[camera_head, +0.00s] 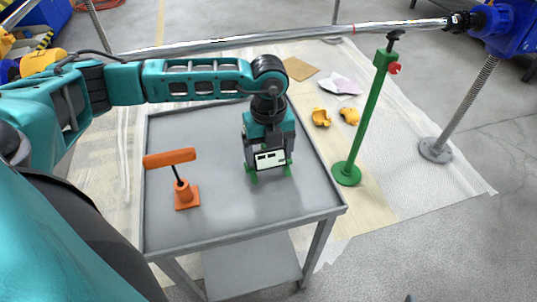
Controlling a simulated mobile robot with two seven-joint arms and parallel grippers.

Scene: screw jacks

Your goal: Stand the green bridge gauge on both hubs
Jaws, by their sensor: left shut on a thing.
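My left gripper (269,168) reaches in from the left and points down over the middle right of the grey table. It is shut on the green bridge gauge, which is mostly hidden behind the gripper body. Green parts of the gauge (253,178) show below the gripper, close to the tabletop; I cannot tell whether they touch it. A white panel with black marks faces me at the gripper. I cannot make out the two hubs for certain. My right gripper is not in view.
An orange T-shaped jack (187,197) stands on the left of the grey table (225,226). A green stand (364,128) with a red knob rises right of the table. Yellow pieces (321,118) lie on the floor mat. A long metal shaft (290,34) crosses behind.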

